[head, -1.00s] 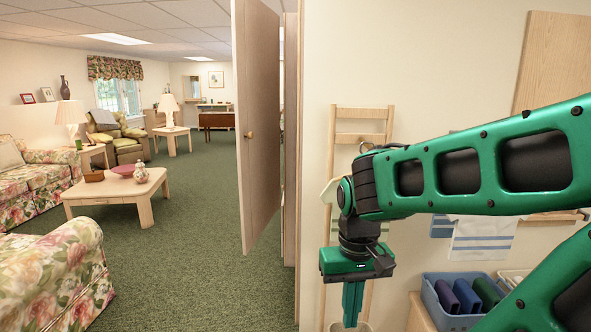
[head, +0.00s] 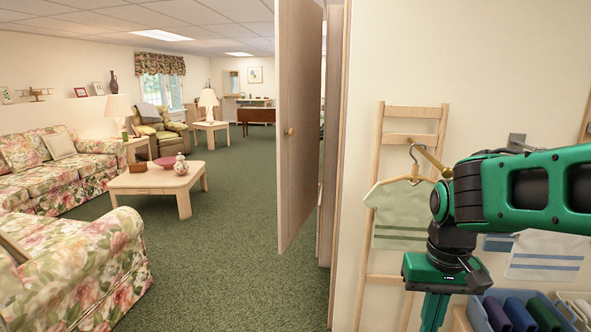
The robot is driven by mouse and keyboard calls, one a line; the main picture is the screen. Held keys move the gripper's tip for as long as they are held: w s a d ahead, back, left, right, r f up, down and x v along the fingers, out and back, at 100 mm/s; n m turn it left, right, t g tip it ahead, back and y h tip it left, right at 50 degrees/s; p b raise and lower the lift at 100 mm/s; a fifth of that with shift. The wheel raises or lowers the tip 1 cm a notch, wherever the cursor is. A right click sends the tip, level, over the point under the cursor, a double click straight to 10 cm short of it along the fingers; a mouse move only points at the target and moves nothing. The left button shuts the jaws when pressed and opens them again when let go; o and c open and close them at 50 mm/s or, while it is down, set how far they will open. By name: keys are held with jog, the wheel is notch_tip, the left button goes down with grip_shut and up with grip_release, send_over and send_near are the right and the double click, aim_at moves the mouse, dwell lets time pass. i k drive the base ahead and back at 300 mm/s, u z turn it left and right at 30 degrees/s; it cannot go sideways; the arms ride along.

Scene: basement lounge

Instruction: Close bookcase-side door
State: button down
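A pale wooden door (head: 303,125) stands ajar in the middle of the head view, hinged at the frame on its right side. A small brass knob (head: 289,131) is on its face near the left edge. My gripper (head: 430,318) hangs pointing down at the lower right, well to the right of the door and apart from it. Its fingers appear close together, but the tips are cut off by the bottom edge. No bookcase can be made out clearly.
A wooden ladder rack (head: 392,200) with a towel on a hanger (head: 403,210) stands against the wall behind my arm. A blue bin (head: 480,318) is at lower right. A floral armchair (head: 85,265) and coffee table (head: 130,182) are left. Green carpet (head: 225,240) before the door is clear.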

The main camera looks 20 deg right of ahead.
aim_at(298, 37)
jog(key=i, duration=0.95)
jog(key=u, duration=0.1)
